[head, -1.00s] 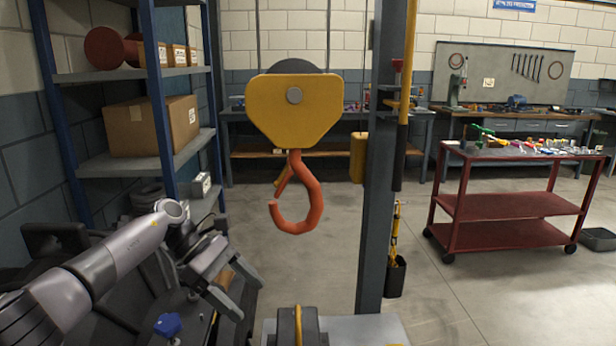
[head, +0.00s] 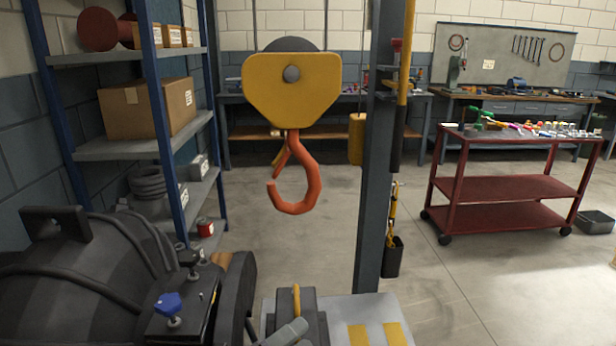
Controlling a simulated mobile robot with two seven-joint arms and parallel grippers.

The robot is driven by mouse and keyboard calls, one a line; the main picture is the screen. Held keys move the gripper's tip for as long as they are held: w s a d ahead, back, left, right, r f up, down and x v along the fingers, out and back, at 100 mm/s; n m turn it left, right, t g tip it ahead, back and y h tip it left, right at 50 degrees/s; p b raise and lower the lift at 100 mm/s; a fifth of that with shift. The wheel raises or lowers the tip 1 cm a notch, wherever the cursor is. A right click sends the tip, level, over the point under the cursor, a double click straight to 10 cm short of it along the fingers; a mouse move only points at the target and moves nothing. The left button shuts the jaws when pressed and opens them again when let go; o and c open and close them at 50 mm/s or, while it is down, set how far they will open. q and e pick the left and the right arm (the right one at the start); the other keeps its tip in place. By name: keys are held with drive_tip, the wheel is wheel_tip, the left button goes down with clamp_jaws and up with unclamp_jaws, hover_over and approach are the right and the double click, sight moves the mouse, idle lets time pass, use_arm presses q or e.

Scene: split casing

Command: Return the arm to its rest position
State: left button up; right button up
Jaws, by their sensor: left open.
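A pale grey rounded part of my left gripper or its arm (head: 285,334) shows at the bottom edge, left of centre. The rest is cut off by the frame. What shows appears to hold nothing. It is just in front of a dark block with a yellow band (head: 297,302); I cannot tell whether they touch. The large dark casing (head: 80,275) stands at the lower left, clear of my arm in this view. A blue knob (head: 170,304) sits on its near part. My right gripper is not in view.
An orange hook (head: 306,190) hangs from a yellow block (head: 291,90) ahead of me. A grey post (head: 373,210) stands right of it. Shelves (head: 150,150) rise at the left. A red trolley (head: 500,215) is at the right, with clear floor before it.

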use_arm(q)
drive_tip(key=s+a+f+n+g+y, duration=0.1)
drive_tip(key=s+a+f+n+y, duration=0.6)
drive_tip(key=n, duration=0.6)
drive_tip(key=s+a+f+n+g+y, duration=0.1)
drive_tip(key=s+a+f+n+y, duration=0.5)
drive_tip(key=s+a+n, duration=0.5)
wheel_tip(320, 180, down, 2)
drive_tip(key=s+n, duration=0.2)
drive_tip(key=n, duration=0.1)
drive_tip(key=shift+s+f+y, duration=0.25)
drive_tip(key=shift+s+y, duration=0.05)
drive_tip(key=shift+y, duration=0.1)
drive_tip(key=shift+c, duration=0.2)
